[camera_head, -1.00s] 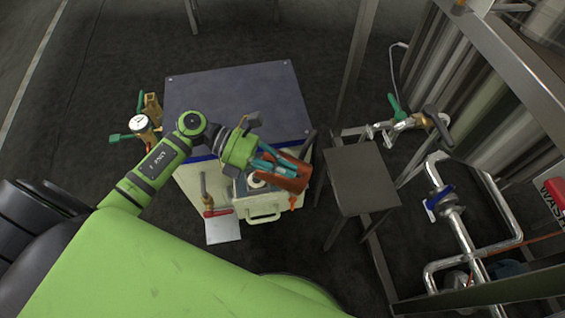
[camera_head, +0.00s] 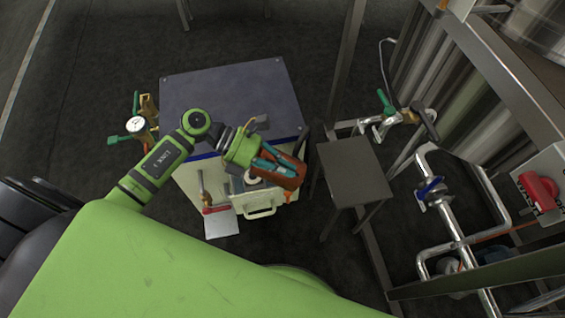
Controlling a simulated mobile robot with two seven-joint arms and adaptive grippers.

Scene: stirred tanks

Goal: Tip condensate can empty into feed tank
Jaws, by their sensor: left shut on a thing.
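My left gripper (camera_head: 272,163) is at the end of the green arm that comes in from the left. Its teal fingers are shut on an orange-brown can (camera_head: 292,175), held tilted above the front right part of a pale tank (camera_head: 190,183) with a dark blue flat top. I take this tank to be the feed tank. A round white opening or fitting (camera_head: 252,178) shows just below the gripper, partly hidden by it. I cannot see into the can. My right gripper is not in view.
Metal piping with a blue-handled valve (camera_head: 432,188) and frame posts fill the right side.

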